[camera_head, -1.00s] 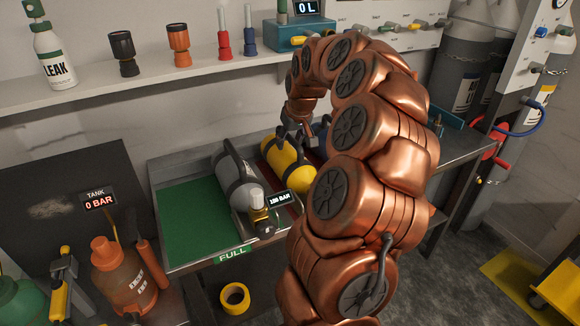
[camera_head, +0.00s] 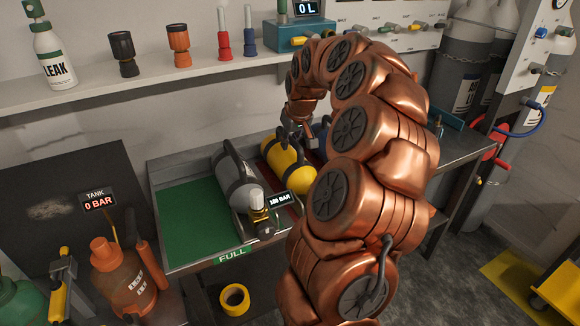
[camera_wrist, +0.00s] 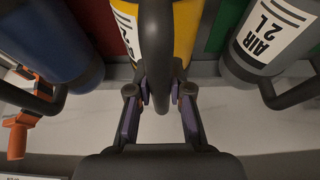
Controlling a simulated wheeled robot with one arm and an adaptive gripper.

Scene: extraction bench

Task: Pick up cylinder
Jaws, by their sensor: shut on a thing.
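The yellow cylinder (camera_head: 287,162) with black bands lies in the bench tray, right of the grey cylinder (camera_head: 237,178). In the wrist view the yellow cylinder (camera_wrist: 184,32) is at top centre, its black handle (camera_wrist: 156,45) running down between my fingers. My gripper (camera_wrist: 160,94) is shut on this handle. In the head view my gripper (camera_head: 299,122) is at the far end of the yellow cylinder, partly hidden by my arm. A blue cylinder (camera_wrist: 45,40) is at left in the wrist view, and the grey one marked AIR 2 L (camera_wrist: 258,48) at right.
A shelf (camera_head: 150,95) with bottles and tools runs behind. A yellow tape roll (camera_head: 235,299) lies below. Tall grey cylinders (camera_head: 462,75) stand at right.

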